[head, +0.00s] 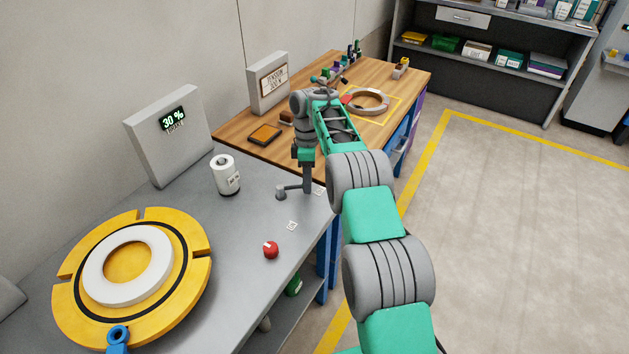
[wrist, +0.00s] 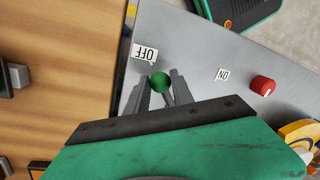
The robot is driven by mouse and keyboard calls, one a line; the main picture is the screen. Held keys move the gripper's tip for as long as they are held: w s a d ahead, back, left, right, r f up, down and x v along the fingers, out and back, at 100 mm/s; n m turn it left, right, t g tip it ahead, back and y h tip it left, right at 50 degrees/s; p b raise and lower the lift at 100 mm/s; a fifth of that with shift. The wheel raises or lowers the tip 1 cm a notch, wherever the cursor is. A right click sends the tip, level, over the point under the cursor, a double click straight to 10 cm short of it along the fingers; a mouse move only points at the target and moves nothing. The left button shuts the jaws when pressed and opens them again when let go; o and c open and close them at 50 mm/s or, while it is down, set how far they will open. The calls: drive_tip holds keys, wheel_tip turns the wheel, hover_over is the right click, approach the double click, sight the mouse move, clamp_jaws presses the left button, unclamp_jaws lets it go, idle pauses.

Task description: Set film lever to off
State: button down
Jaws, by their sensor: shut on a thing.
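The film lever (head: 293,189) is a grey arm on a round pivot near the right edge of the grey bench. My gripper (head: 307,186) points down at the lever's outer end. In the wrist view, its fingers stand on both sides of the lever's round green knob (wrist: 160,82) and are shut on it. The OFF label (wrist: 146,53) lies right beside the knob. The ON label (wrist: 223,75) lies farther off, toward the red knob. In the head view the green knob is hidden by my gripper.
A red knob (head: 271,250) and a white roll (head: 225,175) stand on the grey bench (head: 245,215). A yellow turntable (head: 185,280) with a white ring is at the front left. A display (head: 168,135) reads 30 %. A wooden bench (head: 240,131) with a coil (head: 368,101) adjoins behind.

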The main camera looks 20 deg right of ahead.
drive_tip(key=shift+a, duration=0.1)
drive_tip(key=c, duration=1.4)
unclamp_jaws()
drive_tip(key=shift+w, duration=0.1)
drive_tip(key=o, duration=0.3)
drive_tip(key=shift+r, duration=0.1)
drive_tip(key=r+p, duration=0.4)
drive_tip(key=p, duration=0.1)
drive_tip(key=w+r+p, duration=0.1)
drive_tip(key=r+p, duration=0.1)
drive_tip(key=p, duration=0.1)
drive_tip(key=shift+d+r, duration=0.25)
drive_tip(key=shift+w+r+p, duration=0.2)
drive_tip(key=shift+r+p, duration=0.3)
drive_tip(key=shift+p, duration=0.6)
